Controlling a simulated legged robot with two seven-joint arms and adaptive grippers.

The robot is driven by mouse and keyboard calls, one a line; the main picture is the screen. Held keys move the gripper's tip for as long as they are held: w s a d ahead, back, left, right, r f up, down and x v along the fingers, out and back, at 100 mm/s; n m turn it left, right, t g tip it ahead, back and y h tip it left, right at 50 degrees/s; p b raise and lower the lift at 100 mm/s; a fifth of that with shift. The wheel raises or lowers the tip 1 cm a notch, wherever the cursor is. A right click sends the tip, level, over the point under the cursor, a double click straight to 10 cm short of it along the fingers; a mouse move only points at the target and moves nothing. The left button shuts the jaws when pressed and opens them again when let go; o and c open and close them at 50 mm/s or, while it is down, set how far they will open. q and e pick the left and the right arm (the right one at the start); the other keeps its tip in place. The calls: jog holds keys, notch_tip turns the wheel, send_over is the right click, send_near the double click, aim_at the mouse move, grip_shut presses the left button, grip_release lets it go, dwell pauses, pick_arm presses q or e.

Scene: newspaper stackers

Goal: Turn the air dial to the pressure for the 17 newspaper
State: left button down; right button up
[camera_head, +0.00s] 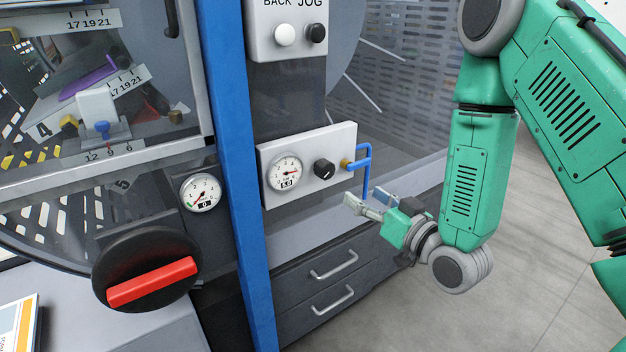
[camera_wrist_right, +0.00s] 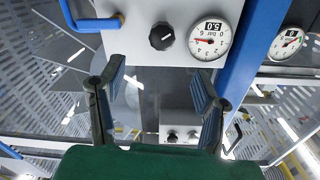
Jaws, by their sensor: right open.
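The air dial, a small black knob (camera_head: 324,169), sits on a white panel (camera_head: 345,140) to the right of a round gauge (camera_head: 286,173) whose label shows 5.0. In the right wrist view, which looks upside down, the knob (camera_wrist_right: 161,36) shows beyond my fingertips, with the gauge (camera_wrist_right: 209,40) to its right. My right gripper (camera_head: 360,202) is open and empty, below and right of the knob, apart from it. Its two fingers (camera_wrist_right: 157,75) are spread in the wrist view. My left gripper is not in view.
A blue pipe (camera_head: 366,175) comes out of the panel right of the knob, close to my right gripper. A blue post (camera_head: 236,180) stands left of the panel. A second gauge (camera_head: 201,193) and a large red-handled switch (camera_head: 152,281) are further left. Drawers (camera_head: 325,275) lie below.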

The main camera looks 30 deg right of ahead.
aim_at(329, 173)
jog(key=w, duration=0.3)
jog(key=w+b, duration=0.1)
jog(key=w, duration=0.3)
jog(key=w+a+b, duration=0.1)
jog(key=w, duration=0.3)
jog(key=shift+w, duration=0.1)
jog(key=shift+w+d, duration=0.1)
jog(key=shift+w, duration=0.6)
jog(key=c, duration=1.1)
